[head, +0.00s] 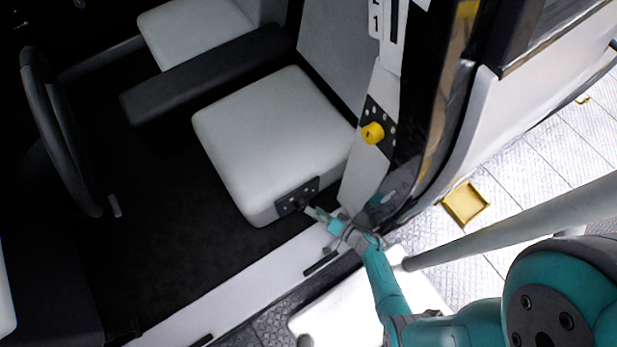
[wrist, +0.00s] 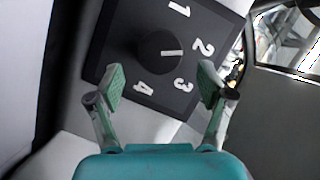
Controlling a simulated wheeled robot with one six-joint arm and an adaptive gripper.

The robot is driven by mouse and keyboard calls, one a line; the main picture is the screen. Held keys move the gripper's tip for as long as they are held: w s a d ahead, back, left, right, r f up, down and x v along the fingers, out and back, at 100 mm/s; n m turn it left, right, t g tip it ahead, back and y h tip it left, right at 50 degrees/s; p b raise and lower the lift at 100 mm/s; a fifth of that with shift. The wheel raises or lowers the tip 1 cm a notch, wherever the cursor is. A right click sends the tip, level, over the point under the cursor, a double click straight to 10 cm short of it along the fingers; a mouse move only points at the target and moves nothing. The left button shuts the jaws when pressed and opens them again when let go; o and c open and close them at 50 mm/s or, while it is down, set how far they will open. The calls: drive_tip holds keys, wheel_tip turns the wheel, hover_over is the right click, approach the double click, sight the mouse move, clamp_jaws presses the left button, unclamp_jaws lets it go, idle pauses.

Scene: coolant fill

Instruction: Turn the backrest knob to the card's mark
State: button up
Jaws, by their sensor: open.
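A black dial plate (wrist: 112,58) in the wrist view carries white numerals 1 to 4. Its round black knob (wrist: 150,45) has a white pointer line directed right, roughly at the 2. This plate (head: 284,205) shows in the head view on the seat cushion's side. My gripper (wrist: 163,82) is open and empty, facing the plate; the knob appears just beyond the gap between the fingertips. In the head view my gripper (head: 315,213) is close to the plate; contact is unclear. A white card (head: 388,30) at the top shows a 1; its upper part is cut off.
A yellow knob (head: 373,133) sits on another black plate by the backrest. The dark door pillar (head: 440,110) stands right of the seat (head: 270,135). A steering wheel (head: 50,120) is at left. A yellow tray (head: 465,204) lies on the floor outside.

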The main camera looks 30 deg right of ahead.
sight(304, 206)
drive_tip(key=shift+v, duration=1.5)
drive_tip(key=shift+r, duration=0.1)
drive_tip(key=s+a+r+n+g+h, duration=0.1)
drive_tip(key=s+a+r+n+h, duration=0.3)
drive_tip(key=n, duration=0.5)
drive_tip(key=shift+h, duration=0.7)
drive_tip(key=x, duration=0.4)
drive_tip(key=f+x, duration=0.1)
drive_tip(key=x, duration=0.3)
drive_tip(key=d+x, duration=0.1)
drive_tip(key=x, duration=0.3)
drive_tip(key=shift+s+f, duration=0.2)
drive_tip(key=shift+s, duration=0.05)
drive_tip(key=c, duration=1.1)
